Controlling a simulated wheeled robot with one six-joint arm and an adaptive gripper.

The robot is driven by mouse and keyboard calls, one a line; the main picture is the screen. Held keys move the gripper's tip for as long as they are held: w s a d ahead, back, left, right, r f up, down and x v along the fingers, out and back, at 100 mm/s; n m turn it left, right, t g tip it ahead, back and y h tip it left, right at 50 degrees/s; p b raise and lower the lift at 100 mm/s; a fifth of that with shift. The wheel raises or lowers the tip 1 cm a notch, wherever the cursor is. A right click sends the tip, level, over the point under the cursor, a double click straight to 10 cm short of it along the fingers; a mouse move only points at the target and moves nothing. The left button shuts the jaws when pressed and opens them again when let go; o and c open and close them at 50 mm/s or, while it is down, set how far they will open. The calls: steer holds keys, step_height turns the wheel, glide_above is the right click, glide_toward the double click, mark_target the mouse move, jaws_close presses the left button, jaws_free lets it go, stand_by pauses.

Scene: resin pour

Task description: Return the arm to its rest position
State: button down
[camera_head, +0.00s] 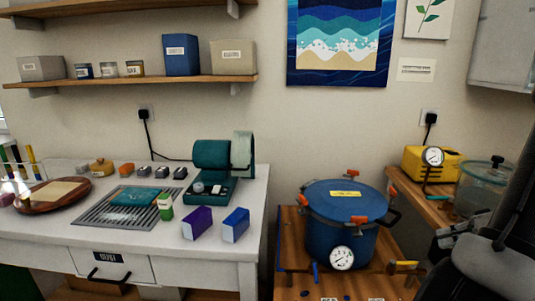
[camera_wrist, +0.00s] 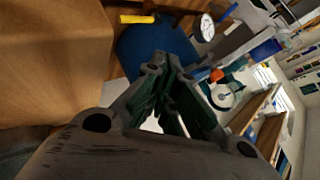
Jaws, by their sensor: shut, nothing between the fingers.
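My gripper (camera_wrist: 166,72) shows large in the wrist view, with its dark fingers closed together and nothing held between them. In that view a blue pressure pot (camera_wrist: 140,48) lies beyond the fingertips, apart from them. In the head view, part of my dark arm is at the right edge, to the right of the blue pressure pot (camera_head: 340,208). The fingertips cannot be made out clearly in the head view.
The pot has orange clamps and a white gauge (camera_head: 341,258) and stands on a wooden surface. A yellow pump (camera_head: 430,165) and a clear lidded vessel (camera_head: 484,186) are close to my arm. A white workbench (camera_head: 188,262) holds several small items. A brown box (camera_wrist: 50,55) fills the wrist view's left.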

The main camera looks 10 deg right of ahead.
steer(key=s+a+r+m+g+h, duration=0.3)
steer(key=s+a+r+m+g, duration=0.35)
steer(key=s+a+r, duration=0.25)
steer(key=a+r+n+t+h, duration=0.3)
steer(key=a+r+n, duration=0.5)
steer(key=a+r, duration=0.3)
steer(key=shift+a+r+h, duration=0.4)
steer(key=shift+r+h, duration=0.2)
steer(key=shift+r, duration=0.05)
steer(key=c, duration=2.2)
jaws_free()
